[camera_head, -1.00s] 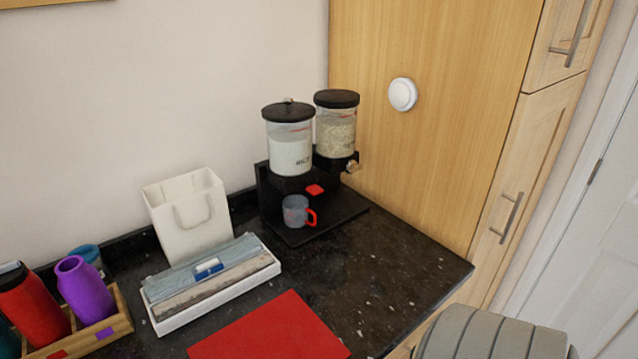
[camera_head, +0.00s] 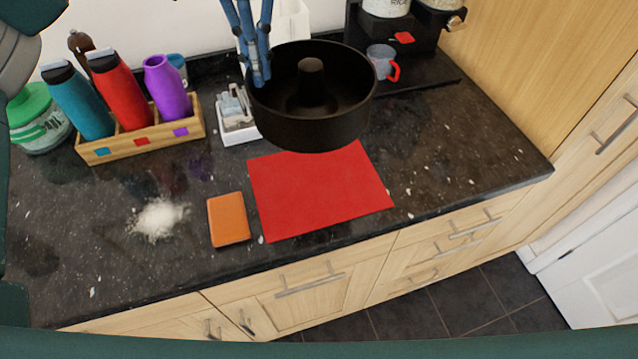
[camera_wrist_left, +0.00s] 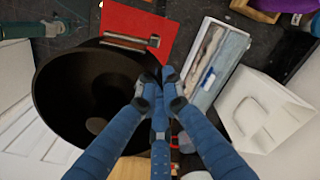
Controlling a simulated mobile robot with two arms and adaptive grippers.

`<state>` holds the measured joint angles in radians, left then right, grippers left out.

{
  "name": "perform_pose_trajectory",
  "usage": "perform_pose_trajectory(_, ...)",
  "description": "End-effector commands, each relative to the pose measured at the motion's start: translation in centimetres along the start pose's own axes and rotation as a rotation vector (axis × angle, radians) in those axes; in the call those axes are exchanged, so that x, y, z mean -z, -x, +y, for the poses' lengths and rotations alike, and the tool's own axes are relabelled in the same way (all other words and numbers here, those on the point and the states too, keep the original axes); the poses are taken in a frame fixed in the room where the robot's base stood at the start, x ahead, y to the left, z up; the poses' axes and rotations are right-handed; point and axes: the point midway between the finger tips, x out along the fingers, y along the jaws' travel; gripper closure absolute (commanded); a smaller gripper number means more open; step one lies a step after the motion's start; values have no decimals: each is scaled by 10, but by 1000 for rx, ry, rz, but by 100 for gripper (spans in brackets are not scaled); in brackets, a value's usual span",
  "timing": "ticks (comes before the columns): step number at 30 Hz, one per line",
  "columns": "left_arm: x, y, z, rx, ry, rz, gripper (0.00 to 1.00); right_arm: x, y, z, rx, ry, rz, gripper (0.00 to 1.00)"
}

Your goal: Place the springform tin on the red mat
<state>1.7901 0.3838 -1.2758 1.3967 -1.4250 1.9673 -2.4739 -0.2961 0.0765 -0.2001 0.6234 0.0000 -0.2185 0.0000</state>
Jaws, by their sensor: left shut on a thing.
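The springform tin is a dark round pan with a central tube (camera_head: 311,130). My left gripper (camera_head: 257,78) comes down from above in the head view and is shut on the tin's left rim. The tin appears held above the counter, over the back of the red mat (camera_head: 320,195). In the left wrist view the blue fingers (camera_wrist_left: 158,90) close at the edge of the tin (camera_wrist_left: 75,100), and part of the red mat (camera_wrist_left: 130,25) shows beyond it. The mat's bare front part is clear.
An orange block (camera_head: 228,219) lies left of the mat, beside spilled white powder (camera_head: 158,218). A wooden rack (camera_head: 140,141) holds several bottles at the back left. A mug (camera_head: 380,62) stands under the dispenser.

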Motion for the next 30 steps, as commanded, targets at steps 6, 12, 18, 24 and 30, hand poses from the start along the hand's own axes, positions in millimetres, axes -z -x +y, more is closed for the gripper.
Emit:
perform_pose_trajectory(6,12,12,14,-3,-64,-6,100,2,-5,-2,2,-1,4,100)
perform_pose_trajectory(12,12,-27,14,-3,-68,-10,100,-2,-1,-2,2,0,-3,100)
perform_pose_trajectory(18,11,-79,14,-4,-67,-10,100,-7,7,1,-1,1,-12,100)
perform_pose_trajectory(24,11,-123,14,-4,-66,-9,100,-7,15,3,-3,2,-12,100)
perform_pose_trajectory(30,12,-141,14,-4,-65,-6,100,-7,17,4,-4,2,-12,100)
